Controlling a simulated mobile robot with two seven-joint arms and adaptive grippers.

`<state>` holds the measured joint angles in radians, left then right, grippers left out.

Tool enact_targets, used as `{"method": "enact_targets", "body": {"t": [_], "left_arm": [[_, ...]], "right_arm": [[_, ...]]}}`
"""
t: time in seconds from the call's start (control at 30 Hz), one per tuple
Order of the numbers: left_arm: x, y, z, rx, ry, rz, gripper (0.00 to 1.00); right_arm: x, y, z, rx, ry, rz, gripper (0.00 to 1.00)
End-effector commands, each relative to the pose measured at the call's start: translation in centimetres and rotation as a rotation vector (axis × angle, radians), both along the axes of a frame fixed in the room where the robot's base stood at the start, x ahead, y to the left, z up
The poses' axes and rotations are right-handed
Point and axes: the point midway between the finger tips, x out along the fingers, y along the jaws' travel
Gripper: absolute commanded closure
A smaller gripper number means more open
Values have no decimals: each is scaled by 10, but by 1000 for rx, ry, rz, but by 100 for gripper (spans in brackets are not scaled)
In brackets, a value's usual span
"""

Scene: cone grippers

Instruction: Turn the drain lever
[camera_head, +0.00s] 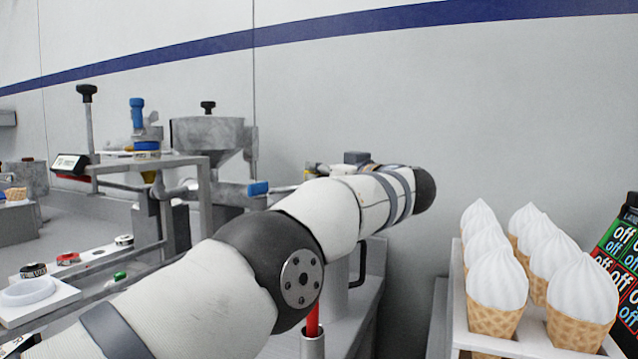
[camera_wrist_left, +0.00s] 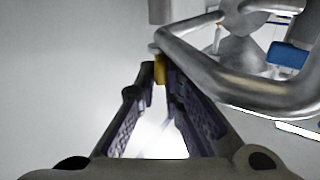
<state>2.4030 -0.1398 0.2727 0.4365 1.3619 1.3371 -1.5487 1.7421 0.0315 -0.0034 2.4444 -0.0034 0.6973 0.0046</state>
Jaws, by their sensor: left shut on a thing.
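In the left wrist view my left gripper (camera_wrist_left: 153,88) has its two dark, purple-padded fingers closed in around a small yellow piece (camera_wrist_left: 160,70) at their tips. I take this piece to be the drain lever's handle. Most of the lever is hidden, and its angle cannot be told. A bent grey metal pipe (camera_wrist_left: 215,72) runs close by the right finger. In the head view my white left arm crosses the middle and hides most of the gripper and the lever. My right gripper is in neither view.
A blue handle (camera_head: 257,188) sits left of my arm, below a grey metal hopper (camera_head: 205,132). A metal frame (camera_head: 203,190) stands farther left. A white rack at the right holds several ice cream cones (camera_head: 497,280), beside a dark menu board (camera_head: 622,250).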

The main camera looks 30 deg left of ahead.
Motion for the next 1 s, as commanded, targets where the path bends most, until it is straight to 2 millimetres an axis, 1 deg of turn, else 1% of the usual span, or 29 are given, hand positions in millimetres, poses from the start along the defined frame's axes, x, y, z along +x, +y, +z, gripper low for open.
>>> {"method": "enact_targets", "body": {"t": [0.03,0.2,0.6,0.63,0.7,1.0], "left_arm": [[2,-3,1,1,-6,-6,100],[-1,-1,2,-4,-5,14,100],[-2,1,3,-7,-5,22,100],[-2,1,3,-7,-5,22,87],[-2,1,3,-8,-4,23,72],[-3,1,1,-9,-1,26,72]], "right_arm": [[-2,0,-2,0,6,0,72],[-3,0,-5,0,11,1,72],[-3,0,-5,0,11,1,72],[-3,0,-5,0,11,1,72],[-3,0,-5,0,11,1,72],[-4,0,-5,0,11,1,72]]}}
